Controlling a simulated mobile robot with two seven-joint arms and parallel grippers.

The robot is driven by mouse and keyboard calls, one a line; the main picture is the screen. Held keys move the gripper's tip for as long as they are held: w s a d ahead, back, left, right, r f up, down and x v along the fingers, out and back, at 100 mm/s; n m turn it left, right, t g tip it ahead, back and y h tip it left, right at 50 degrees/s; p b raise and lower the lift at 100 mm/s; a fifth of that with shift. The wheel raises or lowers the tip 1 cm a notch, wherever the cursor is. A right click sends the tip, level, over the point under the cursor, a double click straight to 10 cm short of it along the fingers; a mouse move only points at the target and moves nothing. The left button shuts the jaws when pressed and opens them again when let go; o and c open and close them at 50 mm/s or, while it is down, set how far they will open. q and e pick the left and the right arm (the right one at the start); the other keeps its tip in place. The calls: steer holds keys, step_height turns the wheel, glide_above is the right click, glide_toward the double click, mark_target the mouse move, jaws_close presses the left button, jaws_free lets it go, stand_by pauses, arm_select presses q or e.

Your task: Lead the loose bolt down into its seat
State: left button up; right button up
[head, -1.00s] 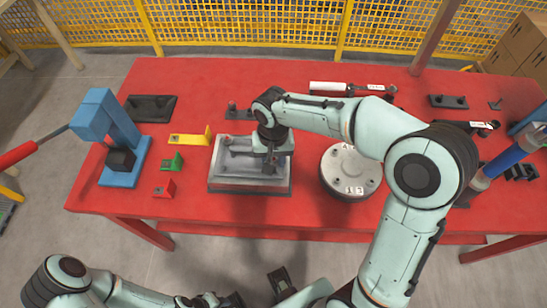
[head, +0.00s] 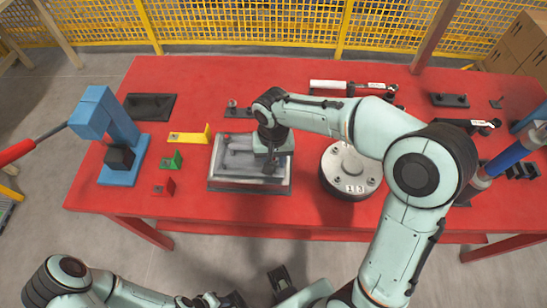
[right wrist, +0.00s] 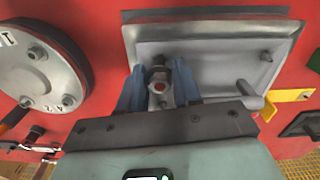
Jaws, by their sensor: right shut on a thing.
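The loose bolt (right wrist: 158,74) is in the right wrist view, between the two blue fingertips of my right gripper (right wrist: 159,88), which is shut on it. Its end has a red spot. It is over the grey metal casting (right wrist: 215,60), near one edge; the seat below it is hidden. In the head view the casting (head: 221,168) lies on the red table, and my right gripper (head: 270,166) reaches down over its right part. The bolt is not clear there. My left arm is low at the bottom left; its finger state is unclear.
A round grey cover (head: 347,171) marked 13 lies just right of the casting. A blue press (head: 108,130) stands at the left. The red table front (head: 130,205) is clear.

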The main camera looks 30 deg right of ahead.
steer(key=shift+f+b, duration=0.8)
steer(key=shift+f, duration=0.4)
stand_by(0.4)
steer(key=o, duration=1.1)
steer(key=shift+c, duration=0.2)
step_height(320, 180, up, 14)
steer(key=p, duration=0.2)
steer(key=shift+f, duration=0.2)
